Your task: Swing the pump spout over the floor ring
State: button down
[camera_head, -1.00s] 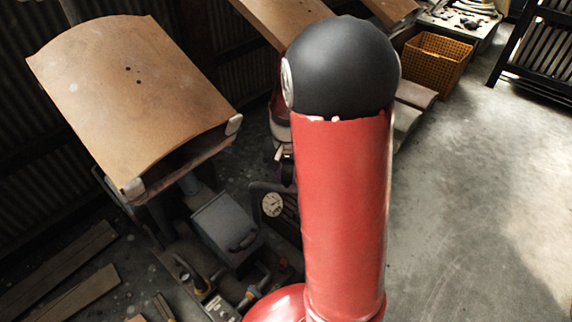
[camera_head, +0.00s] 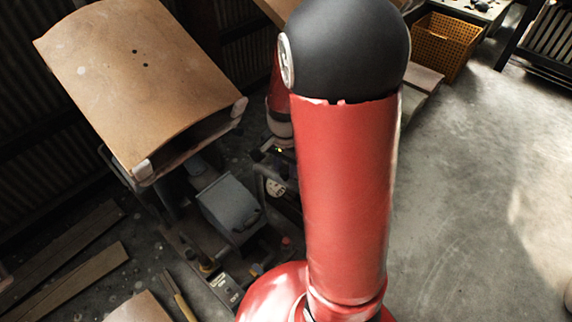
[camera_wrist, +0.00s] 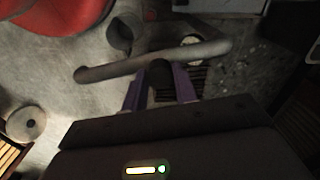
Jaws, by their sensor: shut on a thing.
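In the wrist view, a grey bent pipe (camera_wrist: 115,70), which looks like the pump spout, runs across in front of my gripper (camera_wrist: 158,80). It joins a short upright grey cylinder (camera_wrist: 119,36). My purple fingers stand on either side of a dark round piece at the pipe and are shut on it. I cannot make out exactly where that piece meets the pipe. A pale round disc (camera_wrist: 26,124) with a small centre mark lies at the left; I cannot tell whether it is the floor ring. My gripper is out of sight in the head view.
A brown curved panel (camera_head: 140,75) on a stand fills the upper left. Below it are a grey box (camera_head: 230,207) and loose planks (camera_head: 75,285). A yellow crate (camera_head: 440,45) stands at the back. The concrete floor at the right is mostly clear.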

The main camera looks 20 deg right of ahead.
jog(key=c, duration=1.1)
grip_release()
notch_tip(320, 180, up, 8)
jog(key=shift+f+p, duration=0.1)
jog(key=shift+p, duration=0.55)
jog(key=shift+s, duration=0.1)
